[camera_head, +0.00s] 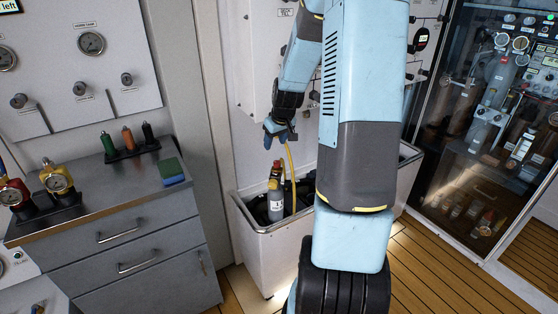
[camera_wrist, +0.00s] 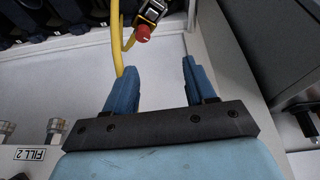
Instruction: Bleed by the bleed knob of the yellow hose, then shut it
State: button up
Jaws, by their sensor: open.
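The yellow hose (camera_wrist: 117,45) runs past the left finger in the wrist view. Beside it, a red knob (camera_wrist: 143,33) sits on a dark metal fitting (camera_wrist: 152,11) at the top edge. My gripper (camera_wrist: 158,66) is open and empty; its blue fingers point toward the knob, which lies beyond the fingertips, apart from them. In the head view, my gripper (camera_head: 276,134) is above the trough, and the hose (camera_head: 291,165) hangs just right of and below it. A grey cylinder (camera_head: 275,203) with a red-orange top stands below. The knob cannot be told clearly there.
The white trough (camera_head: 268,255) holds the cylinder and dark gear. A white wall panel (camera_head: 262,60) stands close behind my gripper. A grey cabinet (camera_head: 135,245) with gauges and a sponge (camera_head: 171,171) is at left. An upside-down "FILL 2" label (camera_wrist: 36,154) shows in the wrist view.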

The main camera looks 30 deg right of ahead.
send_near(277, 162)
jog(key=f, duration=0.1)
jog(key=shift+x, duration=3.9)
jog(key=shift+w, duration=0.15)
jog(key=shift+r, duration=0.1)
grip_shut()
jog(key=shift+d, duration=0.25)
jog(key=shift+a, duration=0.25)
